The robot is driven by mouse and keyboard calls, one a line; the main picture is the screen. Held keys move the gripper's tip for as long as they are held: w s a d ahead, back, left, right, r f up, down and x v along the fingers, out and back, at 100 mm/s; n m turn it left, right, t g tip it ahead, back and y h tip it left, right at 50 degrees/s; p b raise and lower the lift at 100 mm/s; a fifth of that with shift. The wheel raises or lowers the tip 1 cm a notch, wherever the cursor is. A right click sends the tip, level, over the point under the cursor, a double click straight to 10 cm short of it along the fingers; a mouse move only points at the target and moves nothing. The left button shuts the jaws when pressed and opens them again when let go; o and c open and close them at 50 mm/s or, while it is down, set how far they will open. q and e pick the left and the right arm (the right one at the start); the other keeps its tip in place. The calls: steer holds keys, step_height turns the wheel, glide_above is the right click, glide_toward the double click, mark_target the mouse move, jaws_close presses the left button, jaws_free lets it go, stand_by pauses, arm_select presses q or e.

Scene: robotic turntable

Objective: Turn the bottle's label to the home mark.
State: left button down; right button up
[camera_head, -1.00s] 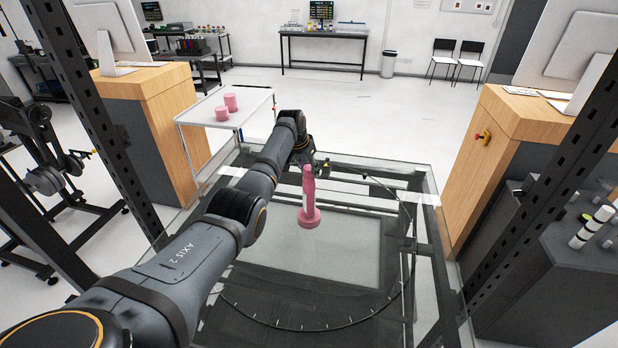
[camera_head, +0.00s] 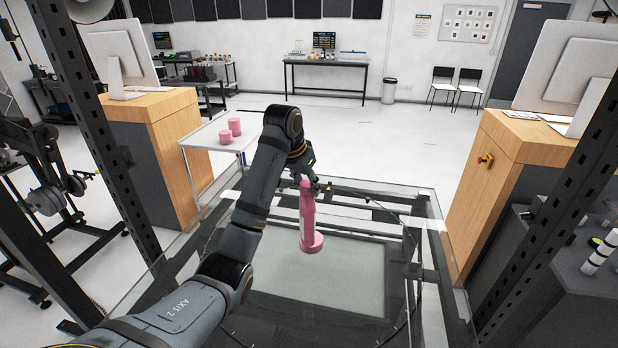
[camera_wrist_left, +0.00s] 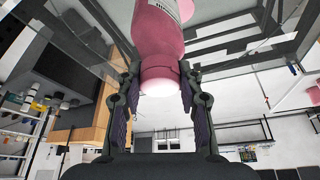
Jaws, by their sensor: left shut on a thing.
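In the left wrist view the fingers (camera_wrist_left: 158,88) flank the pink neck and cap, and the bottle body (camera_wrist_left: 158,30) runs to the top edge with part of the printed label (camera_wrist_left: 186,9). I cannot make out the home mark. My right gripper is not in view.
The glass table (camera_head: 400,196) has a dark frame and a curved line around the bottle. A white side table (camera_head: 206,139) holds two pink cylinders (camera_head: 230,130). Wooden cabinets (camera_head: 160,130) with monitors stand left and right, and dark uprights (camera_head: 107,175) flank the table.

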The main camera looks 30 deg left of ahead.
arm_select(q)
steer(key=shift+s+d+r+p, duration=0.2)
steer(key=shift+s+r+p, duration=0.35)
steer(key=shift+s+p, duration=0.15)
steer(key=shift+s+d+f, duration=0.1)
steer(key=shift+s, duration=0.05)
steer(key=shift+w+f+p, duration=0.15)
steer(key=shift+w+p, duration=0.25)
steer(key=shift+w, duration=0.25)
arm_select(e)
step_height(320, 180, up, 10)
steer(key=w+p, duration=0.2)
steer(key=p, duration=0.5)
arm_select(q)
steer(key=w+a+f+n+y+b, duration=0.3)
steer(key=w+a+f+n+b, duration=0.2)
steer(key=w+f+n, duration=0.4)
step_height(320, 180, down, 4)
steer(key=w, duration=0.2)
steer(key=shift+w+r+g, duration=0.15)
steer(key=shift+w+g, duration=0.2)
steer(key=shift+g, duration=0.05)
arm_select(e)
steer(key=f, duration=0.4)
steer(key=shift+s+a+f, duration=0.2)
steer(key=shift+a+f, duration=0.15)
arm_select(q)
steer(key=shift+a, duration=0.1)
steer(key=c, duration=0.8)
jaws_free()
